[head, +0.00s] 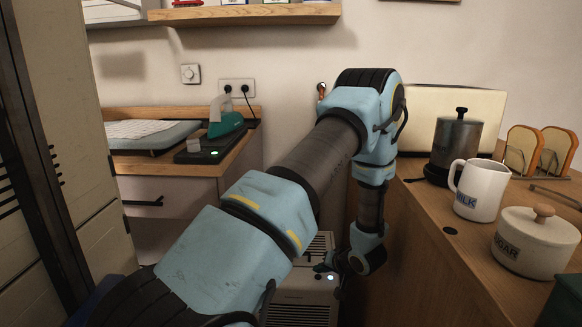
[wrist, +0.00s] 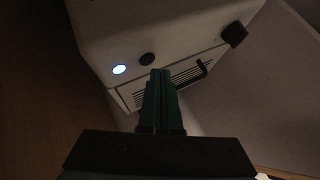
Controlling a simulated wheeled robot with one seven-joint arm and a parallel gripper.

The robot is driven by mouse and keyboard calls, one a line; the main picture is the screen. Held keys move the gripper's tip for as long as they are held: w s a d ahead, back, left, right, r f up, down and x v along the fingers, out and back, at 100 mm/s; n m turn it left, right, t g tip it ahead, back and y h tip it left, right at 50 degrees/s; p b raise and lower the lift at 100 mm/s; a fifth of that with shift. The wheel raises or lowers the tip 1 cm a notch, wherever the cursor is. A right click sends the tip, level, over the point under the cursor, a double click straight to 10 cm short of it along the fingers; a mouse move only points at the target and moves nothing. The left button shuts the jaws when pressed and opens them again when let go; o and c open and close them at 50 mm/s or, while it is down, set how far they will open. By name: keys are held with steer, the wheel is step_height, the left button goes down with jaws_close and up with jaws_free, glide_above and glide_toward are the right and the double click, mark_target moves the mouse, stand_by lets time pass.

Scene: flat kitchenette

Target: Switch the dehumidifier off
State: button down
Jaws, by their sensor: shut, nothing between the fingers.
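The dehumidifier (head: 300,298) is a pale box low down between the cabinets, partly hidden by my arm. A small light (head: 330,277) glows white on it. In the wrist view the dehumidifier (wrist: 110,35) fills the top middle, tilted in the picture. There it shows a lit bluish-white round light (wrist: 119,69), a dark round knob or button (wrist: 147,59) and a slotted grille. My gripper (wrist: 161,72) is shut and empty, its dark green fingertips just below the dark button in the picture. I cannot tell whether they touch the dehumidifier.
A wooden counter (head: 430,270) on the right holds a mug (head: 482,189), a sugar jar (head: 535,238), a dark metal canister (head: 455,145) and a bread rack. A left counter holds an iron (head: 225,122). A tall cabinet (head: 60,120) stands at far left.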

steer(key=shift+f, duration=0.2)
stand_by(0.5)
steer(key=shift+f, duration=0.25)
steer(key=shift+f, duration=0.15)
stand_by(0.4)
steer(key=shift+r+p, duration=0.7)
steer(key=shift+p, duration=0.25)
step_height(320, 180, up, 6)
steer(key=p, duration=0.6)
